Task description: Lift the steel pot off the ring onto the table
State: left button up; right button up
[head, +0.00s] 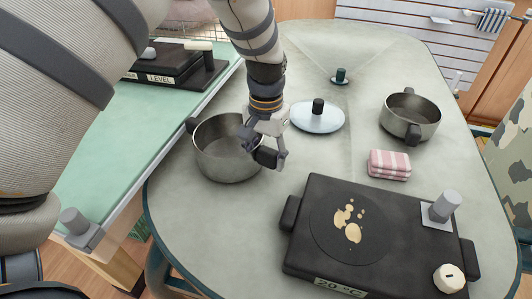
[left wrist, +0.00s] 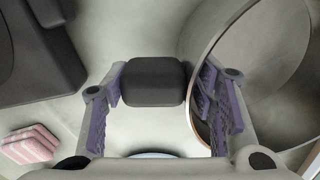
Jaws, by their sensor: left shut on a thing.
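A steel pot (head: 225,160) with dark handles is at the left of the grey table, clear of the hob. My left gripper (head: 268,154) is shut on its near right handle; that dark handle (left wrist: 152,80) lies between the purple finger pads in the left wrist view, with the pot's rim (left wrist: 205,60) at the right. I cannot tell whether the pot's base touches the table. The black hob (head: 300,235) has a round ring (head: 330,245), bare except for yellowish spills. My right gripper is out of view.
A second steel pot (head: 410,118) stands at the right. A pale lid (head: 318,122) lies behind the gripper, and a pink striped cloth (head: 389,165) lies between the second pot and hob. A small dark-knobbed item (head: 340,77) sits at the back. A green counter (head: 135,150) adjoins at left.

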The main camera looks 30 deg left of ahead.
pick_arm(q)
jog(key=shift+f, duration=0.45)
jog(key=o, duration=1.5)
notch_tip(320, 180, up, 12)
